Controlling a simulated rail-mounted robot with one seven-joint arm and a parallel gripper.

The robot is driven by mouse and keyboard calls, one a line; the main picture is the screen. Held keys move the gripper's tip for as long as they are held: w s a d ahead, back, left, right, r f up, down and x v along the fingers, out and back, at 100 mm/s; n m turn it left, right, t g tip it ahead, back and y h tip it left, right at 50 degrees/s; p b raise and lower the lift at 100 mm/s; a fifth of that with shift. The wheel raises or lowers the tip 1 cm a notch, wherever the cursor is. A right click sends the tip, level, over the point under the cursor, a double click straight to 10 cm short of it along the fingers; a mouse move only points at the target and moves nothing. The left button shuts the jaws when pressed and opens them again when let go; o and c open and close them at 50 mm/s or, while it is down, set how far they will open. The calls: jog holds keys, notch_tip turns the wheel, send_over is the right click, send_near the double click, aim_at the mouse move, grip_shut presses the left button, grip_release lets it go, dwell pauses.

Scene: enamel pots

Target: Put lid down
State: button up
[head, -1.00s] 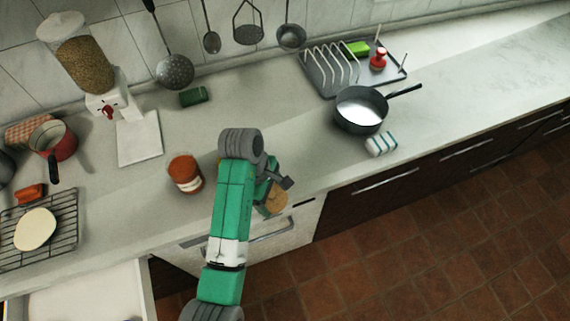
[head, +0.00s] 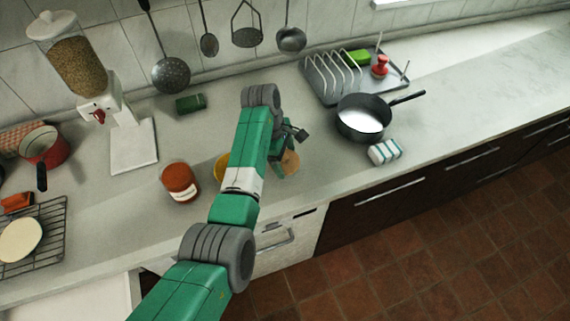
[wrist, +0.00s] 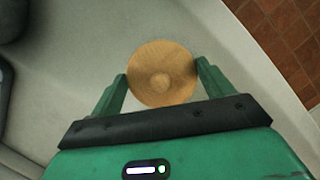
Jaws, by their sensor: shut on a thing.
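An orange-brown jar (head: 180,182) with a pale label stands further left.
A dark pan (head: 362,117) and a striped sponge (head: 385,152) lie to the right, before a grey dish rack (head: 328,77). A red pot (head: 44,147) and wire rack (head: 50,235) are at left. Counter around the lid looks clear.

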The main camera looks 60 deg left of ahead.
aim_at(285, 163)
jog(key=shift+w+a+f+b, duration=0.15)
jog(key=shift+f+b, duration=0.55)
jog(key=shift+f, duration=1.05)
jog(key=shift+f, duration=0.1)
jog(key=shift+f, duration=0.15)
jog(key=o, duration=0.9)
jog(key=shift+o, duration=0.2)
jog(key=shift+r, duration=0.2)
jog(key=p+v, duration=0.3)
jog(key=v, duration=0.9)
